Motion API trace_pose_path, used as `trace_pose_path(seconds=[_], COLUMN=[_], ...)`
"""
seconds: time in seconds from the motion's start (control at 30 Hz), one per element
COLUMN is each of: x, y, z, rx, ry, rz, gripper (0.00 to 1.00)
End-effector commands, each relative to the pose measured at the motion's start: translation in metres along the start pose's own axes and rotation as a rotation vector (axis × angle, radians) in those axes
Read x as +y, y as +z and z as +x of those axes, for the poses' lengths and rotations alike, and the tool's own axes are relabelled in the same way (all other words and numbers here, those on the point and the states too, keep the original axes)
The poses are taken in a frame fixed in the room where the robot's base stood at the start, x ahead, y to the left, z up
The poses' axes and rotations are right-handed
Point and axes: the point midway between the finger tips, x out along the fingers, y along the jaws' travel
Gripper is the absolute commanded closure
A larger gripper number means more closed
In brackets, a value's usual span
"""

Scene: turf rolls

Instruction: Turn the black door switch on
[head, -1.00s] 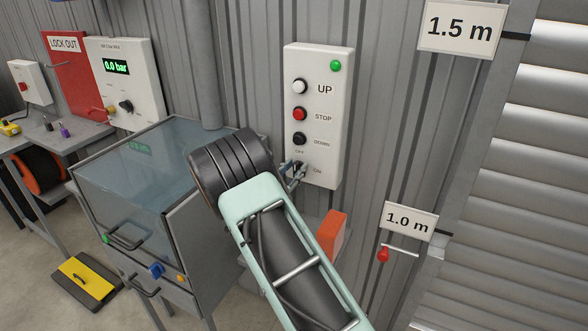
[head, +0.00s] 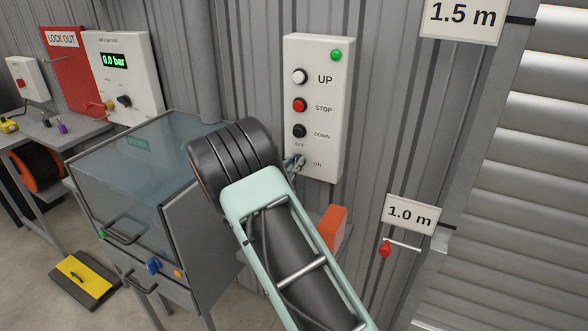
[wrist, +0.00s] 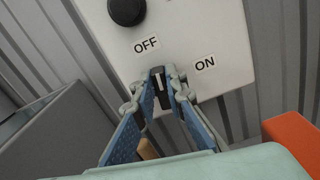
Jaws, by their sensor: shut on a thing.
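The black door switch (wrist: 158,84) is a small knob with a white pointer line, low on the white control box (head: 318,95). In the wrist view its line points up and slightly left, toward the OFF label (wrist: 146,45). The ON label (wrist: 205,63) is to its right. My gripper (wrist: 159,88) is shut on the switch, with a fingertip on each side of it. In the head view my gripper (head: 297,164) is at the lower left of the box, left of the ON label, and hides most of the switch.
Above the switch are the black DOWN button (head: 299,131), red STOP button (head: 299,105) and white UP button (head: 300,77). A green lamp (head: 336,55) glows above. A glass-topped cabinet (head: 135,160) stands left of my arm. An orange block (head: 332,228) sits below the box.

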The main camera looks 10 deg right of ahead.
Motion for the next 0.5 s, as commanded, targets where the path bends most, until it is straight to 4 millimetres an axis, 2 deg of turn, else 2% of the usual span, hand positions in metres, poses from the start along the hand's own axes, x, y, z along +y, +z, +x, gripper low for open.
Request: trace_pose_path(seconds=[0.03, 0.5], x=[-0.0013, -0.0068], y=[-0.0071, -0.0101], z=[-0.0002, -0.0002], rx=[-0.002, -0.002], ry=[0.001, 0.001], rz=[0.038, 0.436], gripper=[1.0, 1.0])
